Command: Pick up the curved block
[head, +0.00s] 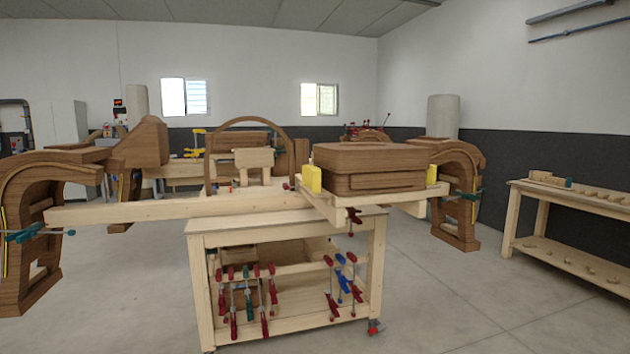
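Several brown wooden pieces have curved shapes, and I cannot tell which is the curved block. A large curved form (38,185) stands at the left, with a clamp on its side. A similar curved form (462,195) stands behind the bench at the right. A thin brown arch (248,121) rises at the middle of the bench. A brown block with rounded corners (375,160) lies on light beams at the bench's right. Neither of my grippers is in view.
A light wooden workbench (290,226) stands ahead, with long beams overhanging both sides. Red, blue and green clamps (245,290) hang on its lower rail. Yellow pieces (312,179) flank the rounded block. A side table (570,200) stands at right. The floor (470,300) in between is clear.

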